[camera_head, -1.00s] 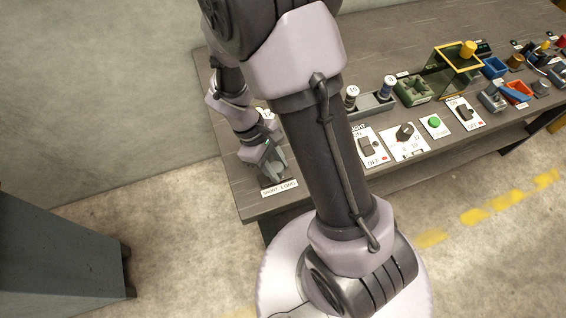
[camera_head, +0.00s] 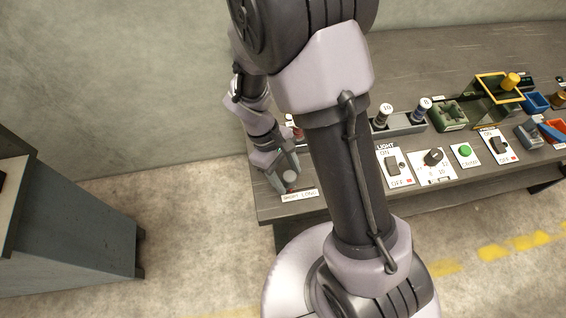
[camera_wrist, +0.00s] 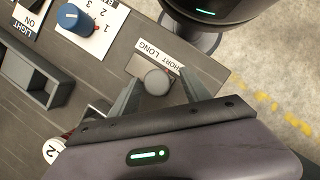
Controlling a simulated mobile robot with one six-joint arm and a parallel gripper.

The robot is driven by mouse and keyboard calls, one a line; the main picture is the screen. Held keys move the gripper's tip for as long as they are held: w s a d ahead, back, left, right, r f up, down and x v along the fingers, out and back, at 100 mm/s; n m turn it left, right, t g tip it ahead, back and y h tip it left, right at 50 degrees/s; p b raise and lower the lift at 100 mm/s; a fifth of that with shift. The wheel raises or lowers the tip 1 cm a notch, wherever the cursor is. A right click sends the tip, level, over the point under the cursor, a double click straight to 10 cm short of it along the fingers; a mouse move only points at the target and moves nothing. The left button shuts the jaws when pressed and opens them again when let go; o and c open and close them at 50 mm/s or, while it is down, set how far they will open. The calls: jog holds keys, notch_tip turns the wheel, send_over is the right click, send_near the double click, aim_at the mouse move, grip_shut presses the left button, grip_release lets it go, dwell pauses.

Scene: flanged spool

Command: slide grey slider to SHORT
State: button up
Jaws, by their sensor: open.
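The grey slider's round knob (camera_head: 291,177) stands near the front left corner of the bench, just behind the white SHORT LONG label (camera_head: 299,195). In the wrist view the knob (camera_wrist: 157,82) sits between the two fingers of my gripper (camera_wrist: 158,92), with the label (camera_wrist: 160,57) beyond it. The fingers are apart, with visible gaps on both sides of the knob. In the head view my gripper (camera_head: 283,172) is low over the slider. The slider's track is mostly hidden, so I cannot tell its exact setting.
A grey holder (camera_head: 398,124) with numbered spools, a light switch panel (camera_head: 394,166) and a dial panel (camera_head: 434,163) lie to the right on the bench. In the wrist view a blue knob (camera_wrist: 77,20) and a grey tray (camera_wrist: 40,82) are at left. A cabinet (camera_head: 75,220) stands apart at left.

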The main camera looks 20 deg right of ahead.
jog(key=p+v, duration=0.6)
jog(key=v, duration=1)
jog(key=shift+r+p, duration=0.4)
jog(key=shift+w+a, duration=0.1)
jog(key=shift+w, duration=0.05)
